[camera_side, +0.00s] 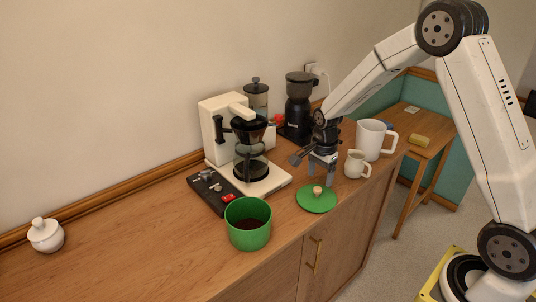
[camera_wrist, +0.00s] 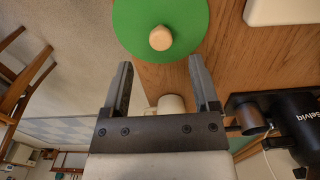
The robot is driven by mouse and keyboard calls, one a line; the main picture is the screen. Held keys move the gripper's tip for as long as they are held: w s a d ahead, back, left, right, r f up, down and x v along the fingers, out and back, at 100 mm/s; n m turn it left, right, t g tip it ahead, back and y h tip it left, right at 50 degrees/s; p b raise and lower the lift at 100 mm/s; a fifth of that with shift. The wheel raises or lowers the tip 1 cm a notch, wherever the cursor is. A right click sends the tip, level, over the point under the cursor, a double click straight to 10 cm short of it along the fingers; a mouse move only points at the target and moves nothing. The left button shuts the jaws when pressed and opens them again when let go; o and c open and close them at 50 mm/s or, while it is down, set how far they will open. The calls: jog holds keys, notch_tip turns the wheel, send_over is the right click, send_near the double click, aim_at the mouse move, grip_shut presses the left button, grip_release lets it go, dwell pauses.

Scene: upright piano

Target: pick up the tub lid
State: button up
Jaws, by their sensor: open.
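The tub lid (camera_side: 316,200) is a flat green disc with a pale wooden knob (camera_side: 317,190), lying on the wooden counter near its front edge. In the wrist view the lid (camera_wrist: 135,22) is at the top, partly cut off by the frame, with its knob (camera_wrist: 161,38) beyond the fingertips. My gripper (camera_side: 320,180) is open and empty, just above and behind the lid; in the wrist view its fingers (camera_wrist: 160,65) are spread apart. The green tub (camera_side: 248,232) stands open to the left of the lid, with dark contents inside.
A white coffee maker (camera_side: 222,135) with a glass carafe stands behind the lid. A black grinder (camera_side: 298,100) is at the back. A small cream jug (camera_side: 355,165) and a white mug (camera_side: 370,138) stand close to the right of my gripper. The counter's left part is mostly clear.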

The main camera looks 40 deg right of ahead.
aim_at(318, 188)
jog(key=shift+a+f, duration=0.1)
jog(key=shift+f, duration=2.2)
grip_shut()
